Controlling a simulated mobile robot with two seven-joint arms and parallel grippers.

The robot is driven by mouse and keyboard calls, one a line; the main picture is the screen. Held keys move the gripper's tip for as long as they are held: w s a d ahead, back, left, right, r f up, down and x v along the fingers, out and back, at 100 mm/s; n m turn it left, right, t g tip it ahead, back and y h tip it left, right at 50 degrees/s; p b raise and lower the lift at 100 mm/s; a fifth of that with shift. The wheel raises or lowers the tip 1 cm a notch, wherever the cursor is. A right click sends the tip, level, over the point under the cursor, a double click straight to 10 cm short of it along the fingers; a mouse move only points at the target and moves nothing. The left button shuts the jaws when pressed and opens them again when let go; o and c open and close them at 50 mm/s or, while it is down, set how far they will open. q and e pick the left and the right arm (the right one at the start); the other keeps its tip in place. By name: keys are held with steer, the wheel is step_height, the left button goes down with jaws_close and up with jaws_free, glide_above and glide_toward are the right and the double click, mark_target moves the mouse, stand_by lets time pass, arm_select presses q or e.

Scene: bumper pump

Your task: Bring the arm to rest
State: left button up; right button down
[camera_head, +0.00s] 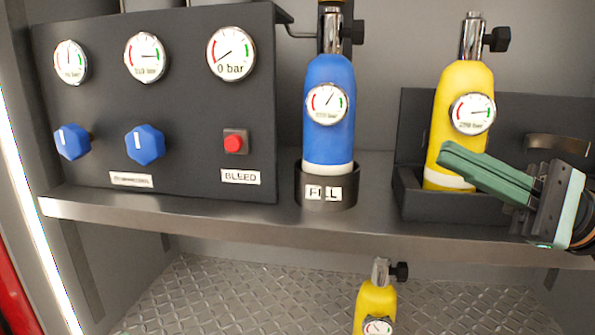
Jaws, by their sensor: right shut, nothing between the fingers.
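My right gripper (450,160) comes in from the right edge, its green fingers shut and empty. It is in front of a yellow cylinder (462,95) that stands upright in a dark holder on the shelf; I cannot tell whether they touch. A blue cylinder (329,130) stands upright in the round holder marked FILL (326,192), with a hose at its top. My left gripper is not in view.
A dark panel (190,110) at the left carries gauges, two blue knobs and a red BLEED button (235,142). The metal shelf (285,218) runs across. Another yellow cylinder (376,300) stands below, over a diamond-plate surface (240,295) with free room at its left.

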steer(key=s+a+f+n+t+h, duration=0.3)
steer(key=s+f+n+t+h, duration=0.1)
steer(key=f+n+t, duration=0.5)
steer(key=s+a+f+n+t+h, duration=0.35)
steer(key=f+n+t, duration=0.45)
steer(key=n, duration=0.4)
arm_select(q)
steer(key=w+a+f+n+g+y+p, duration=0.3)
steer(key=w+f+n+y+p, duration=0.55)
steer(key=p, duration=0.85)
arm_select(e)
steer(key=w+d+f+m+g+h, duration=0.2)
steer(key=w+f+m+g+h, duration=0.3)
steer(key=w+f+m+h, duration=0.3)
arm_select(q)
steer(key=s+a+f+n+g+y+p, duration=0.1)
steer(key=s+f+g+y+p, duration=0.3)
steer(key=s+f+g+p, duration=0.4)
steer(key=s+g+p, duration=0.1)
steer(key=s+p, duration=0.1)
steer(key=p, duration=0.3)
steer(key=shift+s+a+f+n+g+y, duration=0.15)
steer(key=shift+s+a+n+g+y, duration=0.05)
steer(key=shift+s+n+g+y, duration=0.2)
arm_select(e)
steer(key=s+d+f+m+g+h, duration=0.2)
steer(key=s+f+g+h, duration=0.2)
steer(key=s+f+g, duration=0.4)
steer(key=shift+s+f, duration=0.55)
steer(key=shift+s, duration=0.55)
